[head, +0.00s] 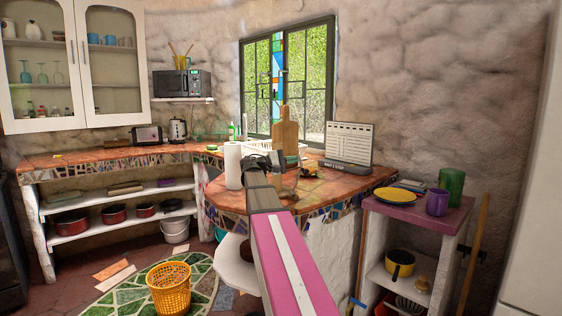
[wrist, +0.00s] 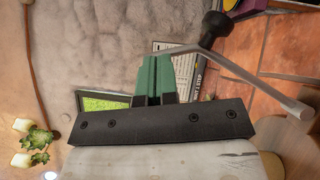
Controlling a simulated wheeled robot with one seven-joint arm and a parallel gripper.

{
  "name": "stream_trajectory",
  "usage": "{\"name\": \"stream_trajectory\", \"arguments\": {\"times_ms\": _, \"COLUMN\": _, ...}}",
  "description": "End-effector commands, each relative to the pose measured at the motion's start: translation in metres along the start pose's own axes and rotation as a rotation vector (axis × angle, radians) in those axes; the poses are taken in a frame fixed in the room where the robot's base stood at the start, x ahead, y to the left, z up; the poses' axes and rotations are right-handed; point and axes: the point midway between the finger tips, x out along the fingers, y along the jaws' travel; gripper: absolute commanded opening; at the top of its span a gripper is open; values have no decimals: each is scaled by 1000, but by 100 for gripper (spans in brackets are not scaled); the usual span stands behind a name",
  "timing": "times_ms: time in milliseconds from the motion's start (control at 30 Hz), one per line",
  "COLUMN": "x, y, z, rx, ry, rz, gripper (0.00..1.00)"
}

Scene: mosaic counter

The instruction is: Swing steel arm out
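The steel arm (wrist: 255,80) is a bent grey metal bar in the wrist view. It runs from close to my fingertips, past a black knob (wrist: 217,22), down to a free end at the right. My gripper (wrist: 155,62) has two green fingers side by side with only a thin dark line between them. The fingertips are close to the bar's left end; I cannot tell whether they touch it. Nothing shows held between them. In the head view my gripper is over the tiled counter (head: 225,200), and the steel arm is not clear there.
A paper towel roll (head: 233,166) stands left of my gripper. A cutting board (head: 286,138), a dish rack and a calendar stand (head: 348,147) are behind it. A low purple-topped shelf (head: 415,211) with cups is at the right. An orange basket (head: 169,288) is on the floor.

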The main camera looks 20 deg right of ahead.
Motion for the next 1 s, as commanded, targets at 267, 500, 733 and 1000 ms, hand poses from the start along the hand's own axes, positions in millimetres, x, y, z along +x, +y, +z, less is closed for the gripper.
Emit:
{"name": "stream_trajectory", "arguments": {"times_ms": 267, "x": 16, "y": -14, "z": 24, "rx": 165, "ry": 2, "rz": -112, "gripper": 0}}
{"name": "stream_trajectory", "arguments": {"times_ms": 500, "x": 23, "y": -23, "z": 33, "rx": 178, "ry": 2, "rz": -120, "gripper": 0}}
{"name": "stream_trajectory", "arguments": {"times_ms": 733, "x": 25, "y": -26, "z": 37, "rx": 177, "ry": 2, "rz": -120, "gripper": 0}}
{"name": "stream_trajectory", "arguments": {"times_ms": 1000, "x": 26, "y": -27, "z": 38, "rx": 176, "ry": -1, "rz": -120, "gripper": 0}}
